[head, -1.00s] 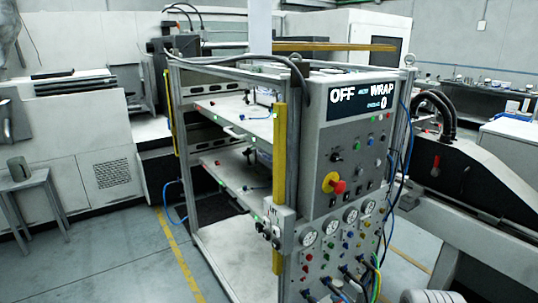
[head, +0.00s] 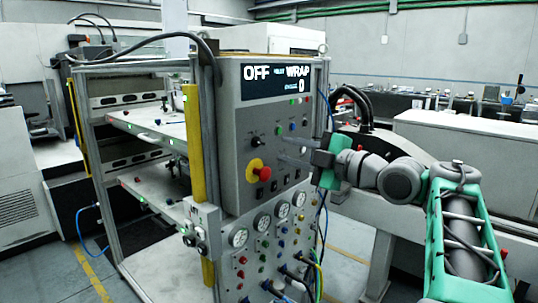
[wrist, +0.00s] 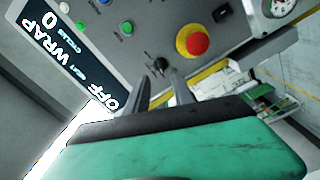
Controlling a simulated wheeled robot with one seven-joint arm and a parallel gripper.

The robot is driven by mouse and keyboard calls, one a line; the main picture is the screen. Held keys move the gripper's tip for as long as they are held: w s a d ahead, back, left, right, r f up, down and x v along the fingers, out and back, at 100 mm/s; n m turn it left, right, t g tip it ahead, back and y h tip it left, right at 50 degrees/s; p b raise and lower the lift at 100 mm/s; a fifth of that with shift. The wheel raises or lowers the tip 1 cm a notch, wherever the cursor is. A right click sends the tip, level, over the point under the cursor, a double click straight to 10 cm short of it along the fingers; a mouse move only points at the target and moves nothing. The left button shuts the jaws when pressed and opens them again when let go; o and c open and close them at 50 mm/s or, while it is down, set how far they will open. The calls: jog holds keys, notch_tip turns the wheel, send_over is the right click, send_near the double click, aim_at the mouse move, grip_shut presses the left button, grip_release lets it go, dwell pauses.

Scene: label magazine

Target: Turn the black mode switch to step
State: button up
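The black mode switch (head: 255,141) is a small dark knob on the grey control panel (head: 230,175), below the display (head: 276,80), which reads OFF, WRAP and 0. In the wrist view the switch (wrist: 160,64) lies just beyond the fingertips, roughly between them. My gripper (head: 280,147) is in front of the panel, to the right of the switch. Its two fingers, also seen in the wrist view (wrist: 159,76), are apart with nothing between them. I see no contact with the switch. The switch's exact pointing direction is too small to tell.
A red stop button on a yellow base (head: 260,171) sits just below the switch. Small coloured buttons (head: 292,127) are to the right. Gauges (head: 264,221) and cables (head: 318,270) are lower down. A yellow post (head: 194,150) stands left of the panel.

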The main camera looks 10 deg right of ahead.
aim_at(262, 143)
jog(key=p+x, duration=0.1)
jog(key=x, duration=0.6)
jog(key=shift+s, duration=0.1)
grip_shut()
dwell(0.3)
